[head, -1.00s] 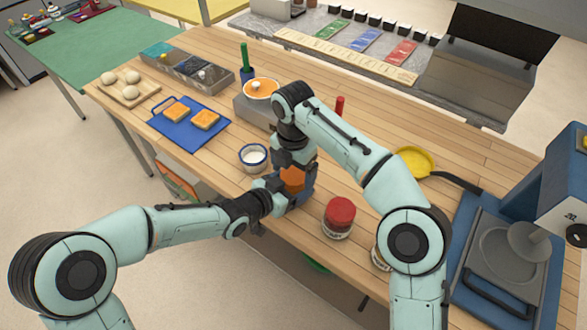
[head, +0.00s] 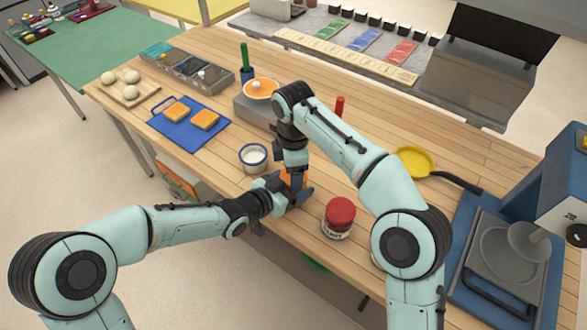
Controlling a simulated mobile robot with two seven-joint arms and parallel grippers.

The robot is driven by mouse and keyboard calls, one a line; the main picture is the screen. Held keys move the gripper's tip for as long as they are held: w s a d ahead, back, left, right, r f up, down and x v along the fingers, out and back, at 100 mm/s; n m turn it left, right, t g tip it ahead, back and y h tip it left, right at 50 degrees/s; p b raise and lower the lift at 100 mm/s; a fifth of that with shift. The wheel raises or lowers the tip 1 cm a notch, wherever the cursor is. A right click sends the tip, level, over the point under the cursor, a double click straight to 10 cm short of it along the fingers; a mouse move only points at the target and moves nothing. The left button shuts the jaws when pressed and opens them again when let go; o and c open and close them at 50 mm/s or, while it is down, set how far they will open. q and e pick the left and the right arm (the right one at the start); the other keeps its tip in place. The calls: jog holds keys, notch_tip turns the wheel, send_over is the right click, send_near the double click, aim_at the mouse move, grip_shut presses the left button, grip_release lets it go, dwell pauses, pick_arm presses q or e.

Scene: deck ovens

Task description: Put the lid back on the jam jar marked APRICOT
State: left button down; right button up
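An orange part (head: 287,181), seemingly of the apricot jar or its lid, shows in a small patch between my two grippers near the table's front edge. Its label and most of its shape are hidden. My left gripper (head: 285,194) reaches in from the left, level, with its blue-grey fingers around the spot just below the orange. My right gripper (head: 296,193) points straight down over the same spot, its dark body in front of the orange. Whether either gripper is closed on something is hidden by the overlap. I cannot tell whether the lid is seated.
A jar with a red lid (head: 340,214) stands just right of the grippers. A white bowl with a blue rim (head: 253,157) stands close behind on the left. A yellow pan (head: 414,161) lies to the right. A blue board (head: 187,130) holds bread slices. The table's middle is mostly clear.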

jog(key=shift+m, duration=0.5)
jog(key=o, duration=1.2)
jog(key=shift+c, duration=0.2)
notch_tip(320, 180, up, 4)
jog(key=shift+r, duration=0.2)
jog(key=shift+o, duration=0.6)
pick_arm(q)
grip_release()
